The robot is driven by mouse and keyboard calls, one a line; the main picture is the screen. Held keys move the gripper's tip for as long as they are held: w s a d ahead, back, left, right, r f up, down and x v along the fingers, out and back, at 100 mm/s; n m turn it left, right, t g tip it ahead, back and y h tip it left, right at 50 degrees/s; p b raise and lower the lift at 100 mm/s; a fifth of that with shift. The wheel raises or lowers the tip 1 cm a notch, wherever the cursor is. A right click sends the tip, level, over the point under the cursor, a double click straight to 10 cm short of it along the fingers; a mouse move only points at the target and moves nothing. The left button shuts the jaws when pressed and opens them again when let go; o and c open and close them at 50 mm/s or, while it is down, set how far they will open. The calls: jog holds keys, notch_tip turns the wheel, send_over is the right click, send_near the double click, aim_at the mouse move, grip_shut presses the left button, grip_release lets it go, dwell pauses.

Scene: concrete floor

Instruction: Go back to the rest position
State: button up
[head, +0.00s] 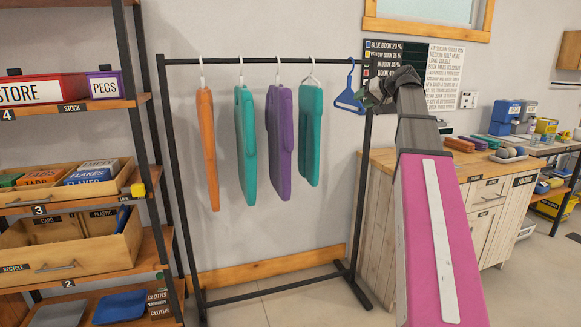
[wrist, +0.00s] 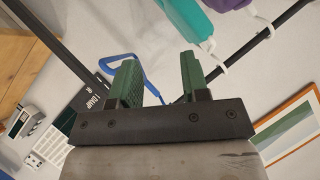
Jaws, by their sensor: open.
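My gripper (wrist: 160,82) is open, with its two green fingers apart and nothing held between them. In the head view my gripper (head: 372,92) is at the end of my raised arm, just right of the blue hanger (head: 350,98). The blue hanger hangs empty at the right end of the black rail (head: 262,59). In the wrist view the blue hanger (wrist: 128,62) shows behind the left finger, which partly hides it. I cannot tell whether finger and hanger touch.
Orange (head: 206,150), teal (head: 245,145), purple (head: 280,140) and another teal garment (head: 311,135) hang left of the blue hanger. A shelf unit (head: 140,150) stands at left. A wooden-topped cabinet (head: 490,205) with items stands at right.

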jog(key=s+a+f+m+g+h, duration=0.1)
jog(key=s+a+f+g+h, duration=0.15)
jog(key=f, duration=1.45)
jog(key=s+a+f+g+h, duration=0.2)
jog(key=s+a+f, duration=0.15)
jog(key=f, duration=1.45)
jog(key=s+a+f+g+h, duration=0.1)
jog(key=s+f+g+h, duration=0.1)
jog(key=s+f, duration=0.8)
jog(key=s+f+g+h, duration=0.2)
jog(key=s+f, duration=0.8)
jog(key=f, duration=0.6)
jog(key=shift+s+a+g, duration=0.35)
jog(key=shift+s+g, duration=0.05)
jog(key=shift+g, duration=0.15)
jog(key=shift+f, duration=0.1)
